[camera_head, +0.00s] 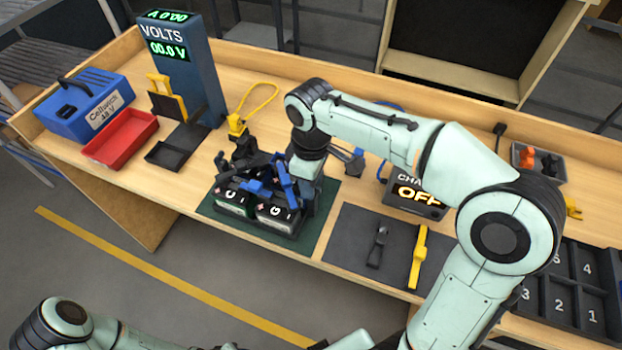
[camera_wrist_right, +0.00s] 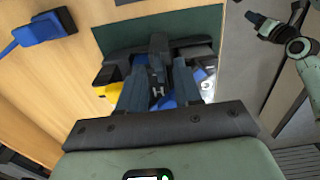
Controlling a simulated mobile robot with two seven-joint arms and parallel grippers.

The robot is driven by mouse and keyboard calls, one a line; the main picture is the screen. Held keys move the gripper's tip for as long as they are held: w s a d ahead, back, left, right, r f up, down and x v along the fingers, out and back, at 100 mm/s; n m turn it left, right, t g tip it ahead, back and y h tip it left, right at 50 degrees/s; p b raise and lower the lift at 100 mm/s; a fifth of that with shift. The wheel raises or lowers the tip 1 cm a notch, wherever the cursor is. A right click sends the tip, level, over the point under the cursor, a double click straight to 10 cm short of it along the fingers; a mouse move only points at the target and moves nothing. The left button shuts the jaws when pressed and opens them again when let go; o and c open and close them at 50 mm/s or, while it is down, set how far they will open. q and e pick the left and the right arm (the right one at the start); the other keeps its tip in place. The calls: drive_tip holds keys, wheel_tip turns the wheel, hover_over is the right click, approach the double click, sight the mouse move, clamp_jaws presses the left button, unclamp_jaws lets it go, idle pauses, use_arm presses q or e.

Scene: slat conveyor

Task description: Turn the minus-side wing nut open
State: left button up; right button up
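Two black batteries sit side by side on a green mat (camera_head: 323,209), with blue and black clamp parts over them; the front battery (camera_head: 278,220) shows below my right wrist. My right gripper (camera_wrist_right: 160,68) reaches down over these parts, its two dark fingers apart. A black upright part (camera_wrist_right: 158,46) and a blue piece show between the fingers; contact cannot be told. The minus-side wing nut cannot be made out; the gripper and clamps cover that area. My left arm shows at the lower left of the head view. Its dark end is small in the wrist view's upper right.
A yellow-handled tool (camera_head: 418,257) and a dark tool (camera_head: 377,246) lie on a dark mat to the right. An OFF display (camera_head: 416,195) is behind my right arm.

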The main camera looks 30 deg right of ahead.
use_arm(q)
drive_tip(key=w+r+p, duration=0.2)
drive_tip(key=w+r, duration=0.1)
drive_tip(key=shift+w+r+p, duration=0.3)
drive_tip(key=shift+w, duration=0.1)
use_arm(e)
wheel_tip(320, 180, up, 13)
drive_tip(key=shift+r, duration=0.2)
